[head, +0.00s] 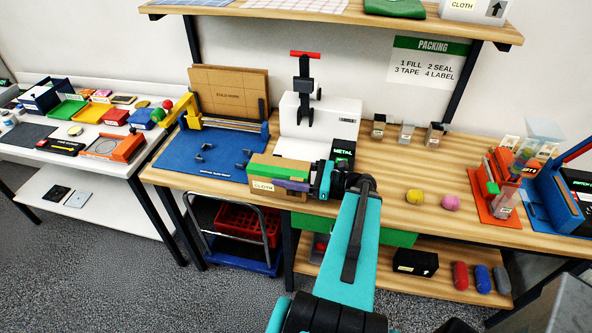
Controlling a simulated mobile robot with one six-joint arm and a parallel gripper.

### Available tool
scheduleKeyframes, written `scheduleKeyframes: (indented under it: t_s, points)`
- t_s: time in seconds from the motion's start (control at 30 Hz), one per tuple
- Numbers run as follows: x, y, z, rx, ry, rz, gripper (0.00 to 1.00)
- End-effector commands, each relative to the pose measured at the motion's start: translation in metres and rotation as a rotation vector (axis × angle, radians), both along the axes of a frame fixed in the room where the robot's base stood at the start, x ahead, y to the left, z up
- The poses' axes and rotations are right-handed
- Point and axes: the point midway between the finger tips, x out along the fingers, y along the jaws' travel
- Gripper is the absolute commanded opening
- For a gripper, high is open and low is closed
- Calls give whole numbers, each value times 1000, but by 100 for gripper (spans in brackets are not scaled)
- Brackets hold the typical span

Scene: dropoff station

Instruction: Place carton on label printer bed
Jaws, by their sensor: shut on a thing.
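A brown carton (262,187) with a "CLOTH" label on its front and green on top is at the front of the wooden bench, left of my gripper (305,180). My teal gripper reaches in from the right and is shut on the carton; a purple-grey bar lies along the carton's front side. The fingertips are hard to make out. Behind the carton stands a white machine (335,112) with a black lever post and a red handle, which looks like the label printer. Its low front part (292,148) is partly hidden by the carton. Whether the carton touches it cannot be told.
A black "METAL" box (343,151) stands right behind my gripper. A blue mat (195,155) with cardboard sheets behind it lies left. Yellow (414,196) and pink (450,202) lumps lie right. An orange and blue station (505,190) is farther right.

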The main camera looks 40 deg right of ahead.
Motion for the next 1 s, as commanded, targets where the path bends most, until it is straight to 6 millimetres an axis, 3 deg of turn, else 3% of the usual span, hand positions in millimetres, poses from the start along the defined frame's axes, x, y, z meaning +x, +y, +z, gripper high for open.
scheduleKeyframes:
  t_s: [1.0]
  points:
    - [8, -14, -5, 0, -1, 1, 32]
